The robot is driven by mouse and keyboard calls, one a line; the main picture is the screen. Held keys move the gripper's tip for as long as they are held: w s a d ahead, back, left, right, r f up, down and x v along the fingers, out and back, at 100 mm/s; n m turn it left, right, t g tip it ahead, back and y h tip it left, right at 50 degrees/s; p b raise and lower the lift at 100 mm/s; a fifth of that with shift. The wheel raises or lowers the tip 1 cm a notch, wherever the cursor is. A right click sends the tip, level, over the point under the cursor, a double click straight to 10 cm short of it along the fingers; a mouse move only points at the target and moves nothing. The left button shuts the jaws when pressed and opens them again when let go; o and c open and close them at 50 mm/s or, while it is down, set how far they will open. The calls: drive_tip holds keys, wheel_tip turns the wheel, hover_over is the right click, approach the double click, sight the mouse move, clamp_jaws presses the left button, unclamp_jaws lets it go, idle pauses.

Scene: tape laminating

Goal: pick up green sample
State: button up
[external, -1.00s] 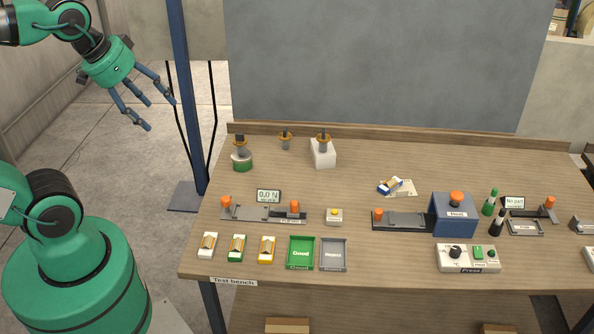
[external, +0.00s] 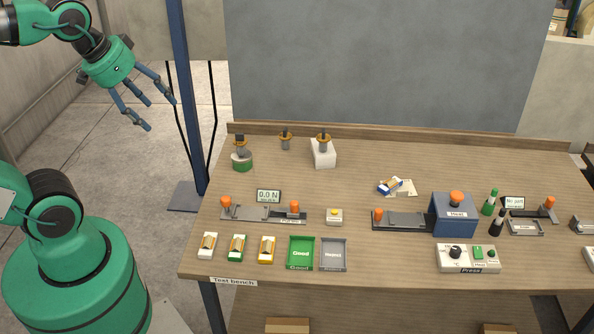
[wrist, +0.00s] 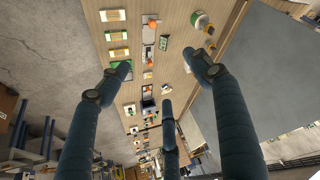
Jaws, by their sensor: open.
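The green sample (external: 237,247) is a small block with a green base and a white and orange top. It lies near the front left of the bench, between a white sample (external: 208,245) and an orange sample (external: 267,249). My gripper (external: 147,106) has three dark fingers, spread open and empty. It is in the air to the left of the bench, well apart from the samples. In the wrist view my gripper (wrist: 159,85) shows its fingers spread over the bench, and the small samples there are far off.
A green tray (external: 290,266) and a grey tray (external: 345,266) stand right of the samples. A tester with orange knobs (external: 262,214) lies behind them. A blue press (external: 455,222) stands further right. A blue post (external: 186,100) rises between my gripper and the bench.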

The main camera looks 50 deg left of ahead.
idle(0.3)
drive_tip(key=n+g, duration=0.6)
drive_tip(key=n, duration=0.3)
hover_over(241, 242)
wheel_tip(241, 242, down, 27)
drive_tip(key=shift+p, duration=0.4)
drive_tip(key=shift+a+f, duration=0.1)
drive_tip(key=shift+f+b, duration=0.9)
drive_tip(key=shift+f, duration=3.4)
drive_tip(key=shift+f, duration=0.1)
drive_tip(key=shift+f+b, duration=0.8)
drive_tip(key=shift+f, duration=1.7)
